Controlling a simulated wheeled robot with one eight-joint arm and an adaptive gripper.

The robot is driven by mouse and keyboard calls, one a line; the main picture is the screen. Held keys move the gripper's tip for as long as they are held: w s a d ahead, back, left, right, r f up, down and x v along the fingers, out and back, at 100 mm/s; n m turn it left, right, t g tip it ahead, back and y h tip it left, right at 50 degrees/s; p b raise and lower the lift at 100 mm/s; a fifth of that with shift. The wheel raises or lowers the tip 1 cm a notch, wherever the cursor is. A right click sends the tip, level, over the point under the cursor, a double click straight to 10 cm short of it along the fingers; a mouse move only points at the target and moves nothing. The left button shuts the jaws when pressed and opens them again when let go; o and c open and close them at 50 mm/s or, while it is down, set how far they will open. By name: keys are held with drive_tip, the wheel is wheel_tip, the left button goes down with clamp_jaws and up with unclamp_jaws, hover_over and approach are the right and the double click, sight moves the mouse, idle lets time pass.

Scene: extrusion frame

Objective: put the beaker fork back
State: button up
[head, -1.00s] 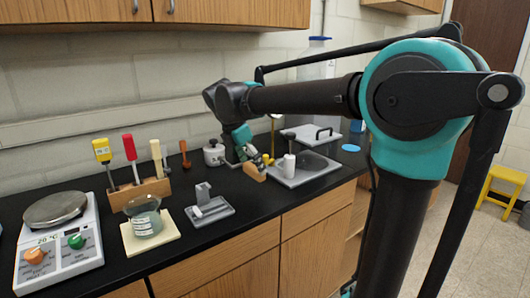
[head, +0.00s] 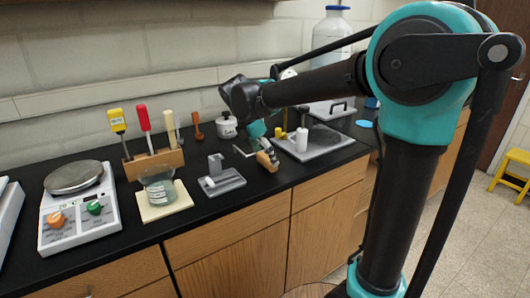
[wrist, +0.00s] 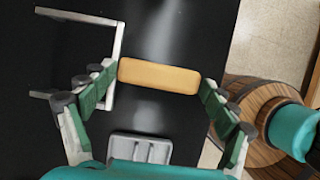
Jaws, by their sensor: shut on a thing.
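The beaker fork has a tan wooden handle (head: 267,161) and a square grey metal fork, which shows at the left in the wrist view (wrist: 117,40). My gripper (wrist: 158,82) is shut on the handle, one finger at each end of it. The fork's open side points left in the wrist view. In the head view my gripper (head: 264,147) is over the black bench, right of a grey stand (head: 229,183) with an upright post. The stand's grey top also shows below the handle in the wrist view (wrist: 140,148). I cannot tell the fork's height above the bench.
A beaker (head: 159,190) stands on a cream pad (head: 153,212), left of the stand. Behind it is a wooden tool rack (head: 153,167). A balance (head: 76,212) is at the left. A grey tray (head: 335,140) and a white cylinder (head: 302,140) are right of my gripper.

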drive_tip(key=shift+f, duration=0.6)
idle(0.4)
drive_tip(key=o, duration=1.2)
drive_tip(key=shift+c, duration=0.2)
